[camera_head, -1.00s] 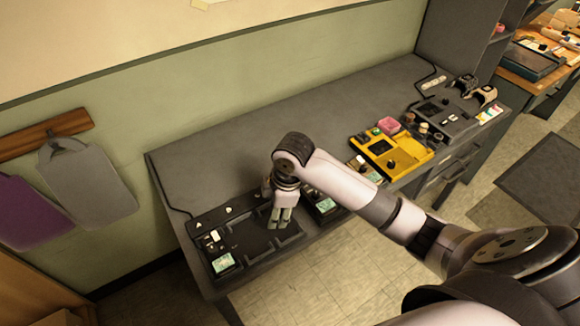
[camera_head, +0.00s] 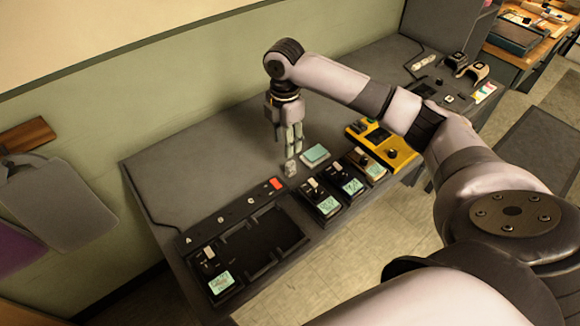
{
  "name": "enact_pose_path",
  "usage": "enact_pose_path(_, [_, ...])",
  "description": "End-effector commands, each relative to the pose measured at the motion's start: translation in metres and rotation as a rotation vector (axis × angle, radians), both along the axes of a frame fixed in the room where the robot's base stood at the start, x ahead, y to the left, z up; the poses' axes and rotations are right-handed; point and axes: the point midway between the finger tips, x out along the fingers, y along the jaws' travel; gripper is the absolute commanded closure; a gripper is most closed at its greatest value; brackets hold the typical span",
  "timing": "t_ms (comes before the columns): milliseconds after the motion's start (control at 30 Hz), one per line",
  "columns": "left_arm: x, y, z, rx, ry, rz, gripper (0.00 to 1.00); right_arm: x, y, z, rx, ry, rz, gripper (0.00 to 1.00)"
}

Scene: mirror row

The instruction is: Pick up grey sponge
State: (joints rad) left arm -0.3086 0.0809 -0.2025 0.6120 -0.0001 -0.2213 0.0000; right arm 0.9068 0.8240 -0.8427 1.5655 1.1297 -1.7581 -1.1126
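A small light grey block (camera_head: 291,167), which looks like the grey sponge, is on the dark grey bench top (camera_head: 200,165), right at my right gripper's fingertips. My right gripper (camera_head: 290,149) points down over the bench with its fingers close together. I cannot tell whether the fingers touch or hold the block. My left gripper is not in view.
A pale teal-topped block (camera_head: 315,155) lies just right of the fingers. A black tray with empty slots (camera_head: 262,245) and several small devices with screens (camera_head: 322,200) line the front edge. A yellow unit (camera_head: 400,153) is partly behind my arm. The bench's back left is clear.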

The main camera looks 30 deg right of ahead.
Motion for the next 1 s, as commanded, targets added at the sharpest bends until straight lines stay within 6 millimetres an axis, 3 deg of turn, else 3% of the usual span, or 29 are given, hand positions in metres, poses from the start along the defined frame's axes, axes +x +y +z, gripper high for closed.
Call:
enact_pose_path(133, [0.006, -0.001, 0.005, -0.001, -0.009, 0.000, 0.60, -0.001, 0.000, -0.027, 0.001, 0.003, -0.002, 0.60])
enact_pose_path(467, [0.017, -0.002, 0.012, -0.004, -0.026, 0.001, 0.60, -0.004, 0.000, -0.055, 0.001, 0.002, 0.000, 0.60])
enact_pose_path(700, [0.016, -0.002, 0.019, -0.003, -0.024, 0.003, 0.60, -0.008, 0.000, -0.089, 0.001, 0.001, -0.001, 0.60])
enact_pose_path(1000, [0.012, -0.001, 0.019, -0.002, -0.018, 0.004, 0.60, -0.008, -0.001, -0.096, 0.000, -0.003, 0.000, 0.60])
